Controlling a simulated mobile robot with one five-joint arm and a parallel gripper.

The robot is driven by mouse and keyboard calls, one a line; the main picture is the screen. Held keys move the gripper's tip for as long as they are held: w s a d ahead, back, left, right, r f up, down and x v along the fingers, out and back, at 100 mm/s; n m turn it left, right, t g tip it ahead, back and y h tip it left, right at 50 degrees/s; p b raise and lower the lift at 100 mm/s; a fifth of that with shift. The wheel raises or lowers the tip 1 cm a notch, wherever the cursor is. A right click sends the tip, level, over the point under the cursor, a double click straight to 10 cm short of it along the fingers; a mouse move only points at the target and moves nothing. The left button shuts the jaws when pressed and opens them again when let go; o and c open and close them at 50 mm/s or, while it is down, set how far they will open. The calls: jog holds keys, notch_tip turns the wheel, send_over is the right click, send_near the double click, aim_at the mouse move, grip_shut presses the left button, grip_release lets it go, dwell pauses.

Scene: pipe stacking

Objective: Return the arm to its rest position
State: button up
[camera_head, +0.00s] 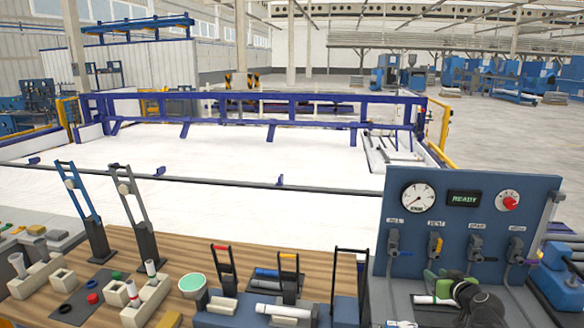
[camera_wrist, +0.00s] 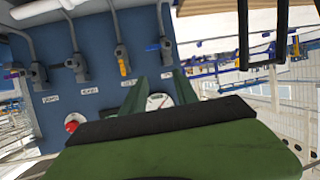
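My gripper (camera_head: 437,284), green with a dark wrist, is at the lower right in the head view, in front of the blue control panel (camera_head: 460,185). In the wrist view my gripper (camera_wrist: 158,88) shows two green fingers standing apart. I see nothing held between them; the panel's gauge shows through the gap. The gripper is open and seems empty. My arm is folded low by the bench, and its lower part is cut off by the frame.
The panel has a gauge (camera_head: 418,198), a READY display (camera_head: 464,199), a red knob (camera_head: 509,202) and several valves. Left of my arm, the wooden bench (camera_head: 195,245) carries black-handled tools, white pipe pieces and a green-topped round container (camera_head: 192,283). A white floor area lies beyond.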

jog(key=w+a+f+n+g+y, duration=0.2)
jog(key=a+f+n, duration=0.1)
jog(key=a, duration=1.1)
jog(key=w+a+f+n+g+y, duration=0.2)
jog(key=a+f+n+y, duration=0.1)
jog(key=a, duration=1)
jog(key=s+a+f+g+h, duration=0.1)
jog(key=s+a+f+g, duration=0.55)
jog(key=s+a, duration=0.3)
jog(key=s+d+f+m+g+h, duration=0.2)
jog(key=s+d+m+g+h, duration=0.1)
jog(key=s+d+m, duration=0.2)
jog(key=shift+s+f+m, duration=0.15)
jog(key=shift+s+m, duration=0.15)
jog(key=shift+s, duration=0.55)
